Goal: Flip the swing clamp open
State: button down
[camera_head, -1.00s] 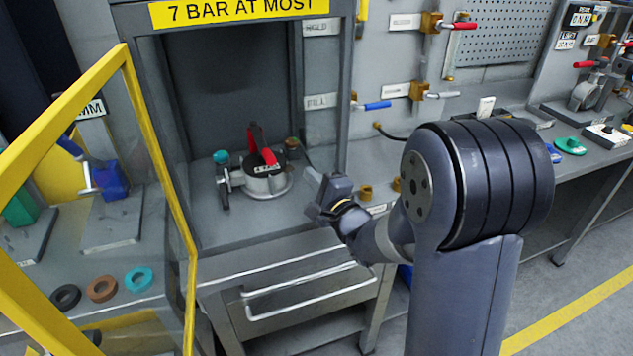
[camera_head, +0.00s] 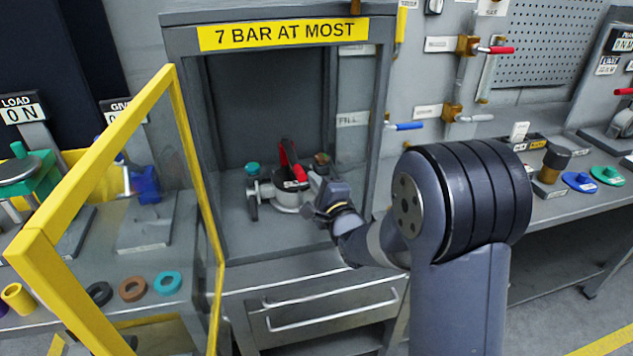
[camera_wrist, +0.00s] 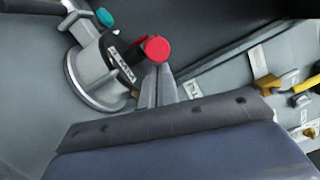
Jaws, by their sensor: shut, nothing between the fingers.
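The swing clamp's red handle (camera_head: 291,161) leans upright over a round grey metal fixture (camera_head: 288,203) inside the cabinet. The fingers (camera_wrist: 158,80) also show in the wrist view, pointing at the red end. I cannot tell whether they touch it. My gripper hides part of the fixture's right side in the head view.
The cabinet's yellow-framed clear door (camera_head: 180,110) stands open at the left. A teal knob (camera_head: 253,168) is left of the handle. The cabinet's right post (camera_head: 379,130) is close to my arm. Rings (camera_head: 133,288) lie at the left, and a drawer (camera_head: 325,312) is below.

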jog(key=shift+a, duration=0.1)
jog(key=a+b, duration=0.3)
jog(key=a, duration=0.2)
jog(key=a+b, duration=0.4)
jog(key=a, duration=0.1)
jog(key=s+a+b, duration=0.1)
jog(key=a+b, duration=0.3)
jog(key=shift+s+a+f, duration=0.1)
jog(key=shift+a, duration=0.3)
jog(key=shift+w+a+b, duration=0.3)
jog(key=shift+a+b, duration=0.05)
jog(key=shift+a, duration=0.4)
jog(key=shift+s+d, duration=0.1)
jog(key=b+v, duration=0.1)
jog(key=v, duration=0.9)
jog(key=shift+s+d, duration=0.15)
jog(key=shift+s, duration=0.1)
jog(key=shift+w, duration=0.1)
